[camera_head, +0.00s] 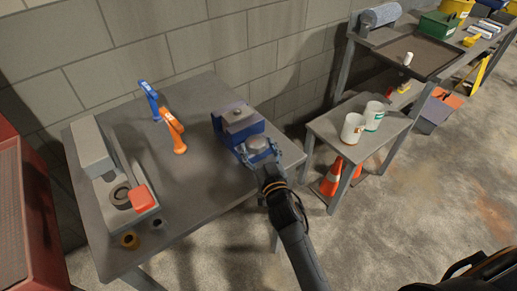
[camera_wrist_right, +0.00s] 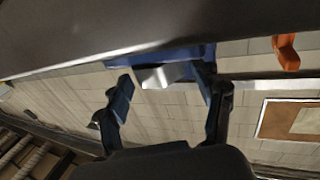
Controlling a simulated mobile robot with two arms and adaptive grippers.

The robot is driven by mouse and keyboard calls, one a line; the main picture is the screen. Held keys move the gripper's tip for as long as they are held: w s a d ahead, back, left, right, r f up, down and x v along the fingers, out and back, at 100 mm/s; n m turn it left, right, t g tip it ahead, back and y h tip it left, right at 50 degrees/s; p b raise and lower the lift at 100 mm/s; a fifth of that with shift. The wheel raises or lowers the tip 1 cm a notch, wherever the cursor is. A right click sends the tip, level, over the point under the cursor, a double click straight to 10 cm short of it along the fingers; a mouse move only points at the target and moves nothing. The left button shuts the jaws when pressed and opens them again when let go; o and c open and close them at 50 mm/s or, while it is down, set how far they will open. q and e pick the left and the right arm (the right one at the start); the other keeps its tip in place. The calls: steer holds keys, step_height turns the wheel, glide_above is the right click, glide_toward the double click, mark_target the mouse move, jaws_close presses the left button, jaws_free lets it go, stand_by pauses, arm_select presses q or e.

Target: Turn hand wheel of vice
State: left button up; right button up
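The blue vice (camera_head: 237,119) sits near the right edge of the grey workbench, with a grey metal top plate. Its round silver hand wheel (camera_head: 258,144) is on the side facing me. My right gripper (camera_head: 262,153) is at the wheel, its fingers spread to either side. In the right wrist view the wheel (camera_wrist_right: 163,76) shows between the fingertips of the gripper (camera_wrist_right: 166,84), close to the right finger, with a small gap at the left one. The gripper looks open; contact cannot be told. Part of the wheel is hidden. My left gripper is not in view.
Blue (camera_head: 149,99) and orange (camera_head: 172,131) tools stand on the workbench (camera_head: 205,185), left of the vice. A grey machine with a red block (camera_head: 140,198) is farther left. A side table (camera_head: 350,133) with two white cans is right. Orange cones (camera_head: 331,178) stand below.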

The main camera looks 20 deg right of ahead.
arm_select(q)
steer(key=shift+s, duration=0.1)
arm_select(e)
steer(key=shift+s+f, duration=0.1)
steer(key=shift+f, duration=0.05)
steer(key=shift+s, duration=0.25)
steer(key=s, duration=0.6)
steer(key=shift+s, duration=0.4)
